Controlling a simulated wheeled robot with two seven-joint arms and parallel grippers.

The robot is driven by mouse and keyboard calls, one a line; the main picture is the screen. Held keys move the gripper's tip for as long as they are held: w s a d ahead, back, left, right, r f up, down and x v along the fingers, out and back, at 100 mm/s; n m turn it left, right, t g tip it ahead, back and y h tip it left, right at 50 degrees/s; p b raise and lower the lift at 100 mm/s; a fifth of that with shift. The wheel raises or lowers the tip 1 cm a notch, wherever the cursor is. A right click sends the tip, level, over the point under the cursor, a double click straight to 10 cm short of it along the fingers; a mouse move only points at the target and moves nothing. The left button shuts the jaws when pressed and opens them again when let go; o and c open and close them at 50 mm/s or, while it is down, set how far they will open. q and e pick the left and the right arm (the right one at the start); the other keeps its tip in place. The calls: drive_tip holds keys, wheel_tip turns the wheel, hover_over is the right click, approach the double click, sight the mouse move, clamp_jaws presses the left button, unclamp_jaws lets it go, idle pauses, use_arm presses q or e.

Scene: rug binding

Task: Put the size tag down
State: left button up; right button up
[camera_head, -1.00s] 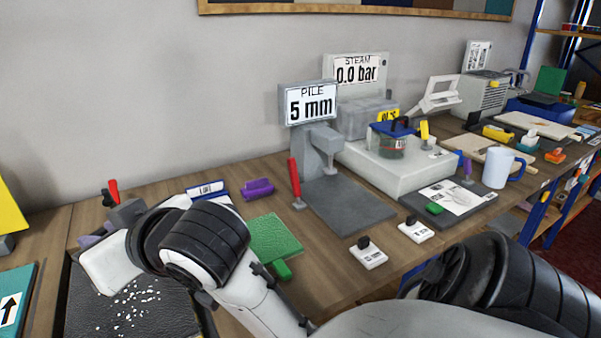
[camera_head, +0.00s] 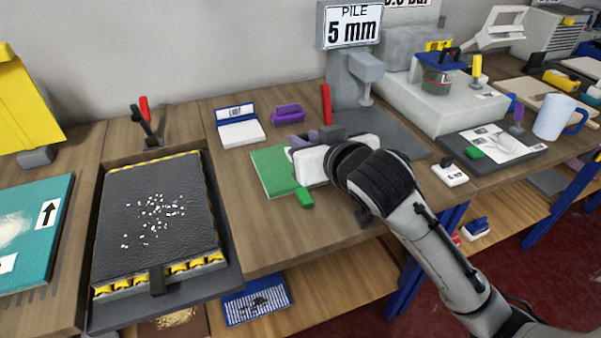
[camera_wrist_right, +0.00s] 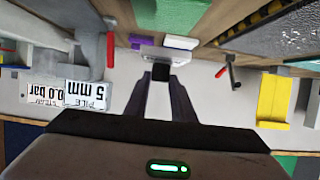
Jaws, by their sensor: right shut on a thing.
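My right gripper (camera_head: 305,138) is over the far part of the green mat (camera_head: 268,172), partly hidden by its own wrist. In the right wrist view, its dark purple fingers (camera_wrist_right: 161,78) are shut on the black knob of the size tag (camera_wrist_right: 160,71). The tag's pale plate shows just past the fingertips. In the head view I cannot make out the held tag. A white card stand with a blue label (camera_head: 239,128) stands to the left of the gripper. Another white tag with a black knob (camera_head: 450,174) stands at the right. My left gripper is out of view.
A purple block (camera_head: 287,113), a red-handled tool (camera_head: 326,104) and the pile gauge (camera_head: 350,30) stand behind the gripper. A black tray with white bits (camera_head: 160,215) lies left. Bare wood lies between tray and mat. The bench's front edge is near.

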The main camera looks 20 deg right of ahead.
wheel_tip(320, 180, down, 10)
drive_tip(key=shift+w+f+b, duration=0.1)
drive_tip(key=shift+f+b, duration=0.1)
drive_tip(key=shift+b, duration=0.35)
drive_tip(key=shift+f, duration=0.15)
drive_tip(key=o, duration=1)
drive_tip(key=shift+r, duration=0.25)
drive_tip(key=v, duration=1.2)
drive_tip(key=shift+d, duration=0.1)
